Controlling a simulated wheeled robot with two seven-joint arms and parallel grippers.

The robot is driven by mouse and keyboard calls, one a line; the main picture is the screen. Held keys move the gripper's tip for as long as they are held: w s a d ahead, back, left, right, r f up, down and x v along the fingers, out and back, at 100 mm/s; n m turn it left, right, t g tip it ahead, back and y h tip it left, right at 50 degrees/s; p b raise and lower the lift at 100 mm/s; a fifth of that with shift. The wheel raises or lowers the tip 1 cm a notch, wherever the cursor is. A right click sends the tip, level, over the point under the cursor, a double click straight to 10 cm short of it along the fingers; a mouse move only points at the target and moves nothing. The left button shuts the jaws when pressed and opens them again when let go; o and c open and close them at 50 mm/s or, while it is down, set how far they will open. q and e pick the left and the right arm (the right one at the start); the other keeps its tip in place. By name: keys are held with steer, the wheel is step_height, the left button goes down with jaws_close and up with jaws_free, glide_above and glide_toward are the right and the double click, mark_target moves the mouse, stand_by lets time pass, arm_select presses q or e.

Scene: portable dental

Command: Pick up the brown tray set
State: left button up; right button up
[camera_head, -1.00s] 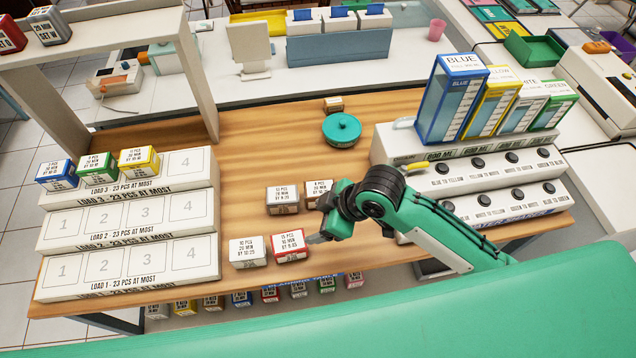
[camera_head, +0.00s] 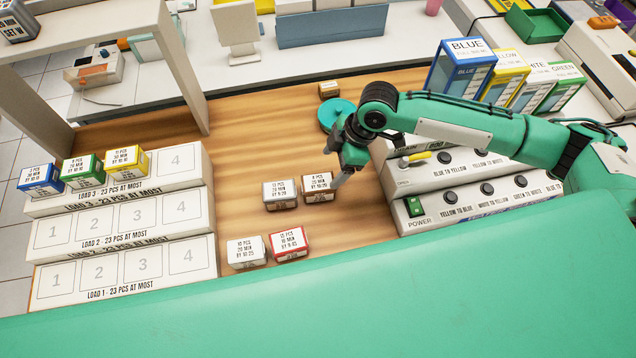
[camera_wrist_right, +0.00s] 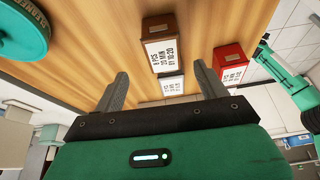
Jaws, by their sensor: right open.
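The brown tray set (camera_head: 318,187) is a small brown box with a white label. It stands on the wooden table beside a grey box (camera_head: 280,194). My right gripper (camera_head: 338,178) is open and empty, pointing down close to the brown box's right side. In the right wrist view, the brown box (camera_wrist_right: 158,28) lies ahead of and between the spread fingers (camera_wrist_right: 162,88), apart from them. A green arm (camera_wrist_right: 302,98) shows at that view's right edge, likely my left; its gripper end is too small to read.
A red box (camera_head: 289,243) and a white box (camera_head: 246,252) stand nearer the front edge. A teal round container (camera_head: 334,112) and a small brown block (camera_head: 328,90) are behind. Load racks (camera_head: 180,215) stand left, a knobbed machine (camera_head: 412,220) right.

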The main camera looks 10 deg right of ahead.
mark_target(322, 181)
steer(key=x, duration=0.5)
steer(key=shift+p, duration=0.3)
steer(key=x, duration=0.1)
steer(key=p+x, duration=0.1)
steer(key=x, duration=0.1)
steer(key=p+x, duration=0.1)
steer(key=shift+s+a+f, duration=0.1)
steer(key=shift+s+f, duration=0.15)
steer(key=shift+f, duration=0.4)
steer(key=c, duration=1.2)
steer(key=shift+r, duration=0.1)
